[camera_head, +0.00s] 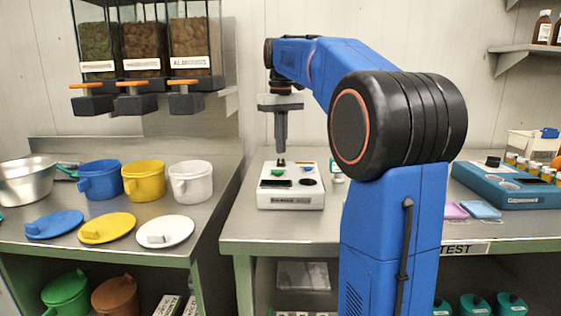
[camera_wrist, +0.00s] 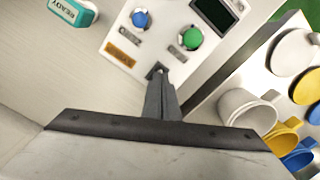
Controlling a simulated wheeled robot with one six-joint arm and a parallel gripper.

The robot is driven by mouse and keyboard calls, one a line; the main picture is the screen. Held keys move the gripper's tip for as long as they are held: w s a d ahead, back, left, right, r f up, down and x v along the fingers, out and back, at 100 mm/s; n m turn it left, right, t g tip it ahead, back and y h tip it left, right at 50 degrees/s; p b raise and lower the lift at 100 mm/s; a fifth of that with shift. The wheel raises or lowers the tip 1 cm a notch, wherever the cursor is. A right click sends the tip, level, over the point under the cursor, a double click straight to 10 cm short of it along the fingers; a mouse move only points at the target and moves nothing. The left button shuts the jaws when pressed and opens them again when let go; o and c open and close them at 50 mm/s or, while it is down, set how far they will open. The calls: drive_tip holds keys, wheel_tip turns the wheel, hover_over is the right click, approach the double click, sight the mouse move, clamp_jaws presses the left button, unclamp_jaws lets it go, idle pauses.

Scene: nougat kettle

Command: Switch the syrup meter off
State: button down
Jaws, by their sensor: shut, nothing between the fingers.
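A white instrument box (camera_head: 290,199) stands on the steel bench below my gripper; its front label is too small to read, so I cannot confirm it is the syrup meter. In the wrist view its panel (camera_wrist: 165,42) has a dark display (camera_wrist: 218,14), a green knob (camera_wrist: 190,38), a blue knob (camera_wrist: 140,18) and an orange label (camera_wrist: 122,52).
A blue instrument (camera_head: 510,187) stands on the bench at right. A gap separates this bench from the left one, which holds a blue mug (camera_head: 99,180), a yellow mug (camera_head: 144,181), a white mug (camera_head: 191,182) and lids.

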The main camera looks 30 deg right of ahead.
sight(280, 162)
drive_tip(key=shift+r, duration=2.1)
drive_tip(key=shift+a, duration=0.1)
